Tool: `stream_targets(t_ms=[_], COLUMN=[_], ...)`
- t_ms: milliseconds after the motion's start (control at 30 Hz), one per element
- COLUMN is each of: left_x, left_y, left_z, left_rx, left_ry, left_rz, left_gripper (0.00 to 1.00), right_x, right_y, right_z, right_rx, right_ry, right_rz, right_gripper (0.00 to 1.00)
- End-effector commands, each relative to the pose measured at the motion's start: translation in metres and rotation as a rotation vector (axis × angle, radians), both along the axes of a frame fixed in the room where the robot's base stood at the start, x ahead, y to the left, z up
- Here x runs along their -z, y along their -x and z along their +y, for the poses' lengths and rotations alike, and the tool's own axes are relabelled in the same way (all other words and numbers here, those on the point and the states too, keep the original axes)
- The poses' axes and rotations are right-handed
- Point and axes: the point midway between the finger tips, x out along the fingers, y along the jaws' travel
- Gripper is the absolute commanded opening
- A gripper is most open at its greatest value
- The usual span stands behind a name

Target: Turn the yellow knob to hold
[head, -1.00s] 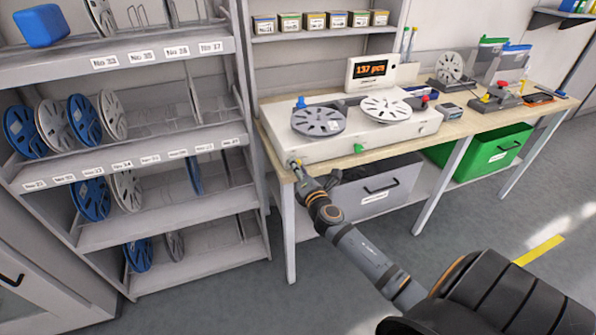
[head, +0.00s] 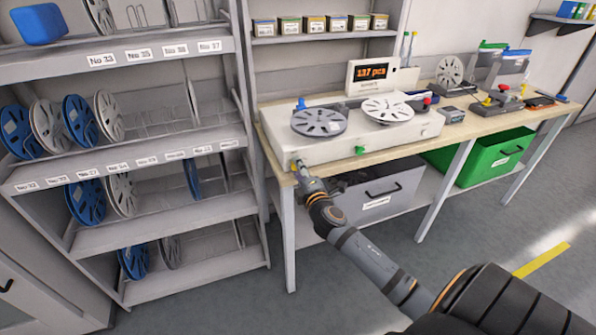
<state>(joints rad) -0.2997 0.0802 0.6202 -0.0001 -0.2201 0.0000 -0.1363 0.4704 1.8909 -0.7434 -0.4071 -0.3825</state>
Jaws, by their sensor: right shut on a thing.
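The white counting machine (head: 350,145) stands on the wooden bench, with two reels on top and a display reading 137 pcs (head: 373,71). The yellow knob (head: 294,167) is at the left end of its front face and is mostly hidden by my right gripper (head: 298,168). My right gripper is shut on the knob, its arm coming in from the lower right. The knob's marking and exact angle are too small to read. A green knob (head: 360,150) sits farther right on the same front. My left gripper is not in view.
A grey reel rack (head: 160,165) with blue and white reels stands close on the left. A grey bin (head: 385,190) and a green bin (head: 500,155) are under the bench (head: 440,138). The floor in front is clear.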

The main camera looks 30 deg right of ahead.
Motion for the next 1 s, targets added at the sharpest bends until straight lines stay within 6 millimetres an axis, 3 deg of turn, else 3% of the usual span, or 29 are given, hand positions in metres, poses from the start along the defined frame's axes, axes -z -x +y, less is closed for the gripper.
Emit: stream_targets(t_ms=[467, 500, 633, 1000], left_x=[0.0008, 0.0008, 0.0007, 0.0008], left_y=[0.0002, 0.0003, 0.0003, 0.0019], left_z=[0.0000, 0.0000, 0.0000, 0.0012], left_rx=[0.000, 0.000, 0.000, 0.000], left_ry=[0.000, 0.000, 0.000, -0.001], left_rz=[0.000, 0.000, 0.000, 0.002], left_gripper=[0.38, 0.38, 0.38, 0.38], right_x=[0.0014, 0.0014, 0.0011, 0.0005], right_y=[0.0003, 0.0003, 0.0003, 0.0001], right_z=[-0.0004, -0.0004, -0.0003, -0.0001], right_rx=[0.002, 0.002, 0.001, 0.001], right_ry=[-0.015, -0.015, -0.014, -0.013], right_rz=[-0.001, -0.001, -0.001, -0.002], right_gripper=[0.00, 0.34, 0.51, 0.54])
